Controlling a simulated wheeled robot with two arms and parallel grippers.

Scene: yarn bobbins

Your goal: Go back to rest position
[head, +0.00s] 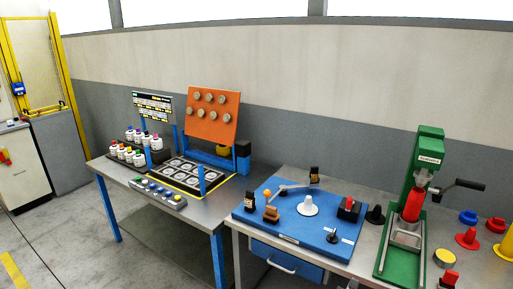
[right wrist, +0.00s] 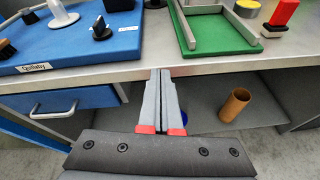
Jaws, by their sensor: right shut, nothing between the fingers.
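My right gripper (right wrist: 159,100) shows in the right wrist view. Its two grey fingers with red bases are together, with nothing between them. It is in front of the front edge of the metal table (right wrist: 185,68), apart from the objects on top. My left gripper does not show in either view.
The table bears a blue board (head: 262,230) and a green press (head: 415,185) with a red bobbin (head: 413,204). A second table (head: 190,214) stands left with white bottles (head: 128,154) and an orange panel (head: 214,133). A brown tube (right wrist: 235,104) stands on the lower shelf.

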